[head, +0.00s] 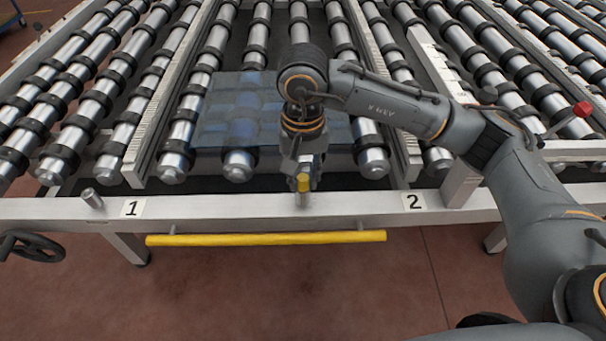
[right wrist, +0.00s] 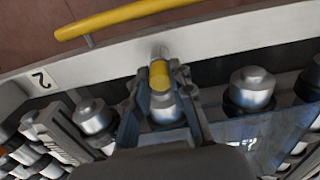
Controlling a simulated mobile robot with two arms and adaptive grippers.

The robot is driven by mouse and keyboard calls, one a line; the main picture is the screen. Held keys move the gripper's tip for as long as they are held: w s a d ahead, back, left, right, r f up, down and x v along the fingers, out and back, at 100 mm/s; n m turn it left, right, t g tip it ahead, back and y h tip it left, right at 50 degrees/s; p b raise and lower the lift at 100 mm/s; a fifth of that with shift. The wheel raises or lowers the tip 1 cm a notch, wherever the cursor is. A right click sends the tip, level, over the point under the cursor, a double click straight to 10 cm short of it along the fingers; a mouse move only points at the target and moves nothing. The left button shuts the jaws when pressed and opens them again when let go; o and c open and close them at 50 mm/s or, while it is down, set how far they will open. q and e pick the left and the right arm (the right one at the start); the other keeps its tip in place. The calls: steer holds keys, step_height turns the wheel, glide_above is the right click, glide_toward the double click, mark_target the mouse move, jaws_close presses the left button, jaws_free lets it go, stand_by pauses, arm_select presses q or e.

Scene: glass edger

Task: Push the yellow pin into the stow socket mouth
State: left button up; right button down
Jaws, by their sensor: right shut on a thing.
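The yellow pin (head: 303,183) is between the fingertips of my right gripper (head: 303,174), above the front rail between labels 1 and 2. In the right wrist view the right gripper (right wrist: 162,78) is shut on the pin (right wrist: 159,75), with its yellow end showing between the fingers. A short grey metal cylinder (right wrist: 159,52), which looks like the socket, is in line with the pin on the rail; it also shows in the head view (head: 302,200). Its mouth is hidden, and I cannot tell whether the pin is inside it. My left gripper is not in view.
A bluish glass sheet (head: 225,115) lies on the rollers behind my right gripper. The light front rail (head: 240,208) carries a grey stub (head: 92,198) near label 1 (head: 131,208). A yellow bar (head: 265,239) runs below it. A dark handwheel (head: 32,246) is at left.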

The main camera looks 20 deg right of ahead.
steer(key=shift+f, duration=0.15)
steer(key=c, duration=1.1)
jaws_free()
step_height(320, 180, up, 12)
steer(key=shift+r, duration=0.1)
